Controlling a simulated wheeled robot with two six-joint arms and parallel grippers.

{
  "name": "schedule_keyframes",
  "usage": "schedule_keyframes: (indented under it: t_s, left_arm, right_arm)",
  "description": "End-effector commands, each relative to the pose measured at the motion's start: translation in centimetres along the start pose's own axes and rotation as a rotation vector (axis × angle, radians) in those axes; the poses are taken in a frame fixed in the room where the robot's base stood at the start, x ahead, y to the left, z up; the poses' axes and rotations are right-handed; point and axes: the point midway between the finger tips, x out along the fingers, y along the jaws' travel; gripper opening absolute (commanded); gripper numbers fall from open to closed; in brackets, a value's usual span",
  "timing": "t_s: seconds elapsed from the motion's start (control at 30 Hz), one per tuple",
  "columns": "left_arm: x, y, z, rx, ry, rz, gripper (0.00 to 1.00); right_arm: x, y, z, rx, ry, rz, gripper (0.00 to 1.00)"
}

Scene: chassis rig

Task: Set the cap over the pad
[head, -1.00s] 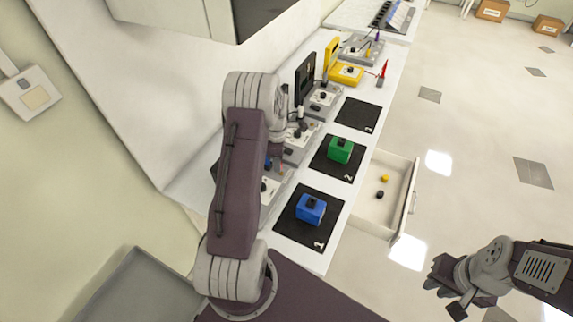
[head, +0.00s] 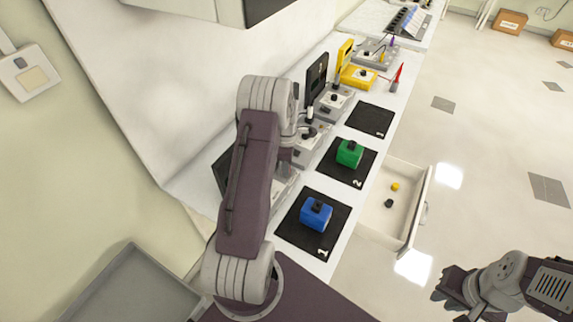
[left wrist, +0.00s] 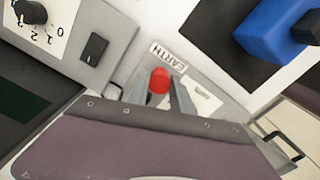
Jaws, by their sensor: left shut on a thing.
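A small red round piece, which I take to be the cap (left wrist: 159,80), shows between the fingers of my left gripper (left wrist: 160,98) in the left wrist view. The gripper is shut on it. Just beyond it is a pale grey plate with a label reading EARTH (left wrist: 168,54). I take this plate to be the place of the pad; no bare pad can be made out, and I cannot tell whether the cap touches it. In the head view my left forearm hides most of this gripper and the cap. My right gripper (head: 458,296) is over the floor at the right, open and empty.
A blue block (head: 316,214) and a green block (head: 349,153) stand on black numbered mats; a third mat (head: 370,119) is empty. An open drawer (head: 411,222) juts from the bench. A dial unit (left wrist: 72,25) is near my left gripper.

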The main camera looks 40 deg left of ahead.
Motion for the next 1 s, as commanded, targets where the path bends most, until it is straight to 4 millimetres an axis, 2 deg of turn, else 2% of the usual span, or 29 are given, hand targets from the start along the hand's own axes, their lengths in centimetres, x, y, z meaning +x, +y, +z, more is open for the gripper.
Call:
schedule_keyframes:
  t_s: [0.07, 0.47, 1.0]
  left_arm:
    - [0.8, 0.0, 0.0, 0.0, 0.0, 0.0, 0.0]
    - [0.7, 0.0, 0.0, 0.0, 0.0, 0.0, 0.0]
    - [1.8, 0.0, 0.0, 0.0, 0.0, 0.001, 0.0]
  right_arm:
    - [0.7, 0.0, 0.1, 0.0, 0.0, 0.0, 0.2]
    - [0.6, 0.0, 0.0, 0.0, 0.001, 0.0, 0.2]
    - [1.2, 0.0, 0.1, 0.0, 0.0, 0.0, 0.2]
